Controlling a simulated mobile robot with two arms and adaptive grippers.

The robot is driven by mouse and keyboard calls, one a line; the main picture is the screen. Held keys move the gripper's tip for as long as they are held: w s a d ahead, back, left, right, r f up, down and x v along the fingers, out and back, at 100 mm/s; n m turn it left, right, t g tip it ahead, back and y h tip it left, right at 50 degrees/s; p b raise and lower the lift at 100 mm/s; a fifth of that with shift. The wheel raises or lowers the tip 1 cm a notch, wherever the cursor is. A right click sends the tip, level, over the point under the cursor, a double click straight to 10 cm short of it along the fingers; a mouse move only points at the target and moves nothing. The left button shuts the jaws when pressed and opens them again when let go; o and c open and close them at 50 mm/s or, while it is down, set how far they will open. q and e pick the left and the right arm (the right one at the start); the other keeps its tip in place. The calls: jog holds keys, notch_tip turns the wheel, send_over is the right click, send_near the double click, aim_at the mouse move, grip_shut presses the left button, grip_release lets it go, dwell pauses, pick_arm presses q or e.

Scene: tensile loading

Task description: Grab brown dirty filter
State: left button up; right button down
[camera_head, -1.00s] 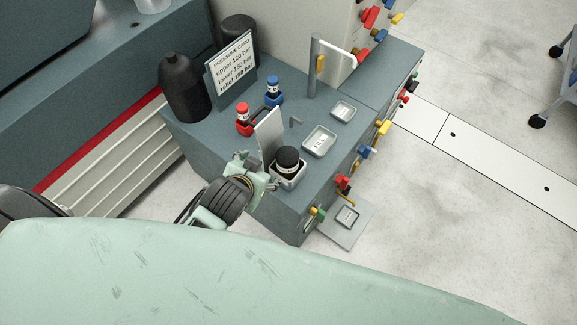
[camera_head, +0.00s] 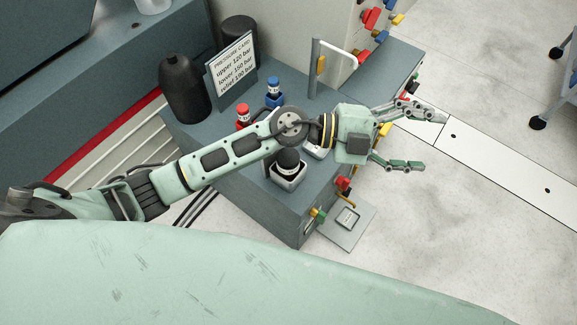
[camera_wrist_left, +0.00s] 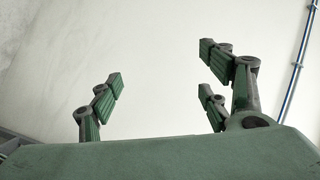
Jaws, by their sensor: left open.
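My left gripper (camera_head: 433,143) is open, past the right side of the grey-blue bench, with its fingers pointing right and nothing between them. In the left wrist view its fingers (camera_wrist_left: 160,75) are spread wide against a plain pale surface. I cannot make out a brown dirty filter in either view. A black-capped round item (camera_head: 288,160) sits in a square light holder near the bench's front corner, below my left forearm. My arm hides part of the bench top. My right gripper does not show.
The bench (camera_head: 290,215) carries a pressure card (camera_head: 232,66), a black bottle (camera_head: 184,88), a red-topped bottle (camera_head: 243,115), a blue-topped bottle (camera_head: 273,90) and an upright post (camera_head: 314,68). Coloured valve handles (camera_head: 343,185) stick out from its right side. Open floor (camera_head: 460,220) lies to the right.

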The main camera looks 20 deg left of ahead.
pick_arm(q)
notch_tip(320, 180, down, 7)
jog(key=a+m+g+y, duration=0.2)
jog(key=g+y, duration=0.1)
jog(key=y, duration=0.1)
jog(key=n+y, duration=0.1)
jog(key=y, duration=1.2)
send_over(287, 156)
jog(key=shift+g, duration=0.4)
notch_tip(287, 156, down, 13)
jog(key=shift+a+r, duration=0.1)
jog(key=shift+r, duration=0.05)
jog(key=shift+a+f, duration=0.2)
jog(key=shift+f, duration=0.1)
jog(key=f, duration=0.4)
jog(key=f+p, duration=0.1)
jog(key=f, duration=0.1)
jog(key=shift+d+f, duration=0.3)
jog(key=shift+f, duration=0.1)
jog(key=shift+c, duration=0.5)
grip_shut()
